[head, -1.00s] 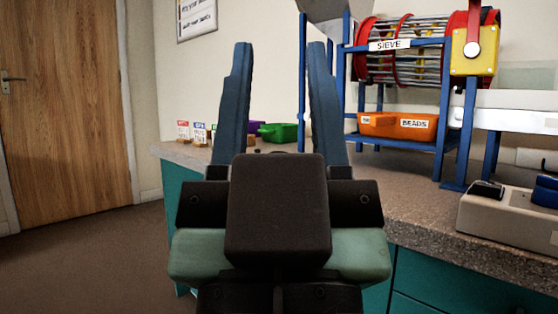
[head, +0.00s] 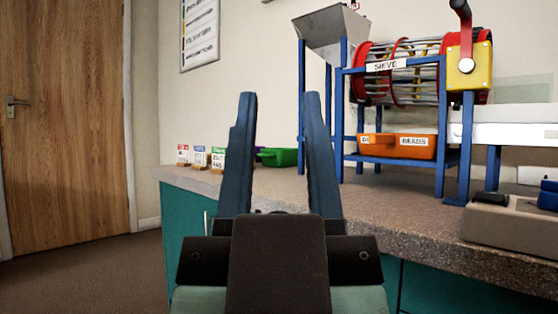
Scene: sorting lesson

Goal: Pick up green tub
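The green tub (head: 280,157) sits on the counter towards its far left part, beyond my gripper. It shows between the two fingers, and the left finger stands beside its left end in the picture. My gripper (head: 280,98) is in the lower middle, with its two blue fingers pointing up and wide apart. Nothing is between the fingers at close range; the gripper is open and apart from the tub.
A purple tub (head: 259,149) is partly hidden behind the left finger. Small label cards (head: 200,157) stand at the counter's left end. The sieve machine (head: 420,75) with an orange beads tub (head: 398,146) stands right. A grey box (head: 520,222) is at the front right of the counter (head: 400,208).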

